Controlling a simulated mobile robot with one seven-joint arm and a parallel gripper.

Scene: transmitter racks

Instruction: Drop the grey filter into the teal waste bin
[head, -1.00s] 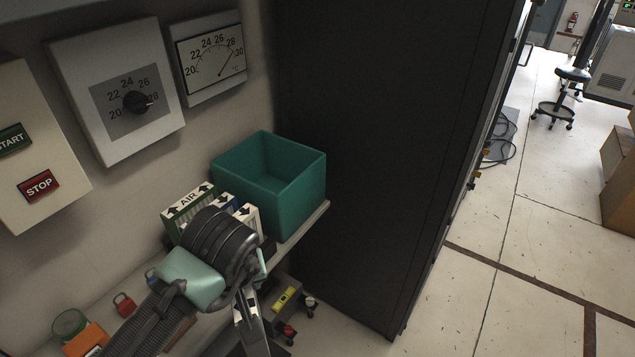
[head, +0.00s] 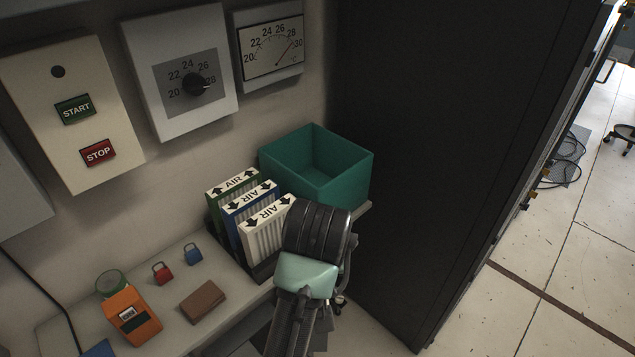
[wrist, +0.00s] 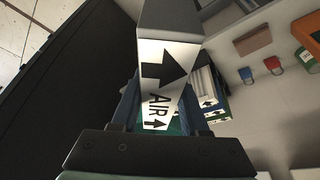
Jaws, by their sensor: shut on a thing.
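The grey filter (wrist: 168,28) is between the fingers of my gripper (wrist: 160,112) in the wrist view. Its white end label with black "AIR" and arrows faces the camera. In the head view my wrist and forearm hide the gripper and most or all of the held filter. The teal waste bin (head: 352,185) stands open at the back right end of the shelf, against the dark cabinet. Its visible inside looks empty. My wrist is in front of the bin and below it in the picture, not over its opening.
Green (head: 222,207), blue (head: 236,215) and white (head: 262,238) filters stand in a rack left of the bin. The shelf (head: 185,270) also holds a brown block (head: 203,301), red and blue padlocks and an orange device (head: 131,318). A dark cabinet (head: 430,150) walls off the right.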

